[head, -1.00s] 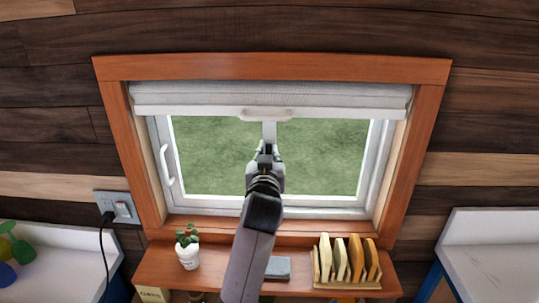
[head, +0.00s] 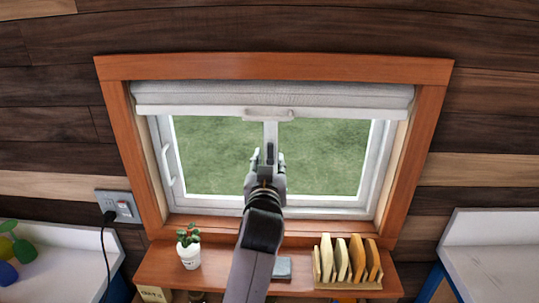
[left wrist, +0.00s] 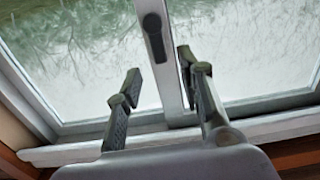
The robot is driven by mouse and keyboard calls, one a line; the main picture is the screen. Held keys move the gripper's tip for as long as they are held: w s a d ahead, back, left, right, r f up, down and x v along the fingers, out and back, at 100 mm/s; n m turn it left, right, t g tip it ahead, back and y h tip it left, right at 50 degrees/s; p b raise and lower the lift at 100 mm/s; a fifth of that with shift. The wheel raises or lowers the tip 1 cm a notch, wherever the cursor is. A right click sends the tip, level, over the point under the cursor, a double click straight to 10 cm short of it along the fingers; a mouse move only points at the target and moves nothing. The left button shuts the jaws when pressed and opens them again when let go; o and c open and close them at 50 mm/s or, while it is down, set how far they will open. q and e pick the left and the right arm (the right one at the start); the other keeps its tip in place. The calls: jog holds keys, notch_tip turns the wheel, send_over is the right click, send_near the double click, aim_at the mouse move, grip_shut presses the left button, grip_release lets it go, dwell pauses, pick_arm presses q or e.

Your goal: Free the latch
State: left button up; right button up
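A dark, rounded oblong fitting (left wrist: 154,32), which looks like the latch, sits on the window's white middle bar (left wrist: 163,65) in the left wrist view. The middle bar also shows in the head view (head: 270,134), where I cannot make out the dark fitting. My left gripper (head: 267,157) is in front of the bar. Its fingers stand apart with nothing between them, one on each side of the bar in the left wrist view (left wrist: 158,68). The fitting lies just beyond the fingertips; I see no contact. My right gripper is not in view.
A white handle (head: 167,166) is on the window's left side, and a rolled blind (head: 270,97) hangs above. Below, a wooden shelf (head: 215,278) carries a potted plant (head: 189,254), a grey block (head: 283,268) and a rack of boards (head: 347,284). White counters flank it.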

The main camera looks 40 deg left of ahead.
pick_arm(q)
jog(key=shift+v, duration=1.65)
